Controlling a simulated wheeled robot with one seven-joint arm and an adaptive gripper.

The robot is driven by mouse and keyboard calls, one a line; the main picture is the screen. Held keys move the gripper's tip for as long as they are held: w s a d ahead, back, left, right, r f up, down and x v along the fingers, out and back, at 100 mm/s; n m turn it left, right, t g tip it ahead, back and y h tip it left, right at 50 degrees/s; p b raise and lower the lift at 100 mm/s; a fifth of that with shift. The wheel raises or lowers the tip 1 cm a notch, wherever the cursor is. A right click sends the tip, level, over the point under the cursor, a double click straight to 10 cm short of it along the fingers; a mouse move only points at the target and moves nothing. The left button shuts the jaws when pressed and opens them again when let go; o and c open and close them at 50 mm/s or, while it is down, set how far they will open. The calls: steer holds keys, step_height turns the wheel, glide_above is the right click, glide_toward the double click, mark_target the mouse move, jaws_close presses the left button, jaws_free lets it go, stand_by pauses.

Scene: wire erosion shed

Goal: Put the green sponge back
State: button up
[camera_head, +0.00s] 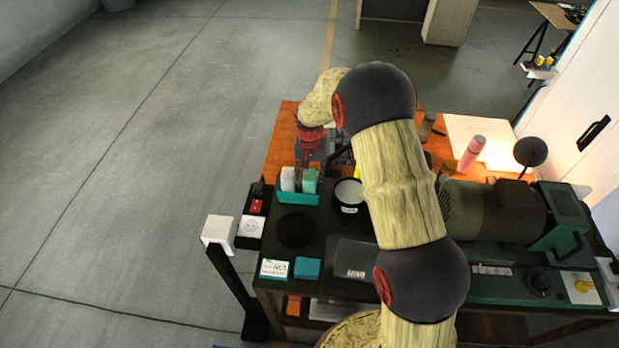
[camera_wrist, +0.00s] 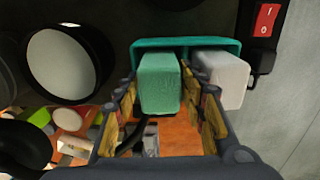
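The green sponge (camera_wrist: 160,84) stands between the two fingers of my gripper (camera_wrist: 158,88) in the wrist view, with a finger close against each side. My gripper appears shut on it. The sponge's far end meets the teal holder (camera_wrist: 150,43); how deep it sits inside is hidden. A white sponge (camera_wrist: 222,78) stands in the same holder, just right of the green one. In the head view my gripper (camera_head: 304,168) points down over the holder (camera_head: 298,198), and the green sponge (camera_head: 309,182) shows at the holder's right side.
A round black container with a pale top (camera_wrist: 68,64) stands close left of the holder. A red switch box (camera_head: 257,206) is at the bench's left edge. A black disc (camera_head: 295,229) lies in front. A dark green machine (camera_head: 495,210) fills the right.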

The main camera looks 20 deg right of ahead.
steer(key=shift+r, duration=0.1)
steer(key=s+r+n+t, duration=0.1)
steer(key=s+r, duration=0.2)
steer(key=r, duration=0.8)
steer(key=s+r, duration=0.3)
steer(key=r, duration=0.7)
steer(key=s+r+n+t, duration=0.1)
steer(key=s+r+t, duration=0.1)
steer(key=s+r, duration=0.5)
steer(key=s+r+n+t, duration=0.1)
steer(key=s+r, duration=0.2)
steer(key=s, duration=0.8)
steer(key=s+n+t, duration=0.1)
steer(key=s, duration=0.9)
steer(key=shift+s+f+n+t+b, duration=0.3)
steer(key=shift+f, duration=0.1)
